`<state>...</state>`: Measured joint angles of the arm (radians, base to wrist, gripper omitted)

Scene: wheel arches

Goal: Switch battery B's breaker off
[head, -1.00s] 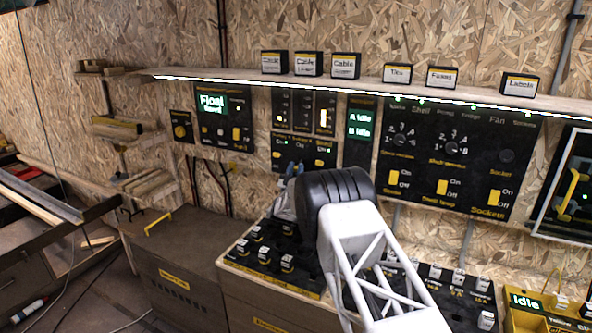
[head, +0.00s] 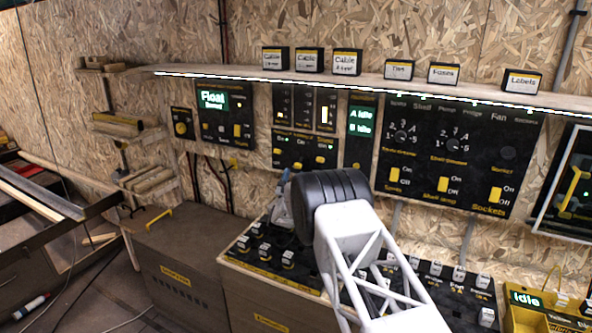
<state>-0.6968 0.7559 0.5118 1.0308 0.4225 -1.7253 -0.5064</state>
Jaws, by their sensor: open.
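A small black panel (head: 304,150) on the back wall has a row of yellow switches, with an "On" mark and green lights showing. Its labels are too small to read surely, so I cannot tell which switch is battery B's breaker. A display (head: 360,121) to its right reads "A Idle" and "B Idle". My gripper (head: 284,182) is just below the panel's lower left part, with its jaws open and nothing seen in them. It looks apart from the panel. My own wrist and arm hide its right side and part of the bench.
A shelf (head: 400,88) with small labelled boxes runs above the panels. A larger switch panel (head: 450,155) is to the right. Below, a bench panel (head: 262,262) carries several white-topped knobs. A dark chest (head: 185,250) stands at the left.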

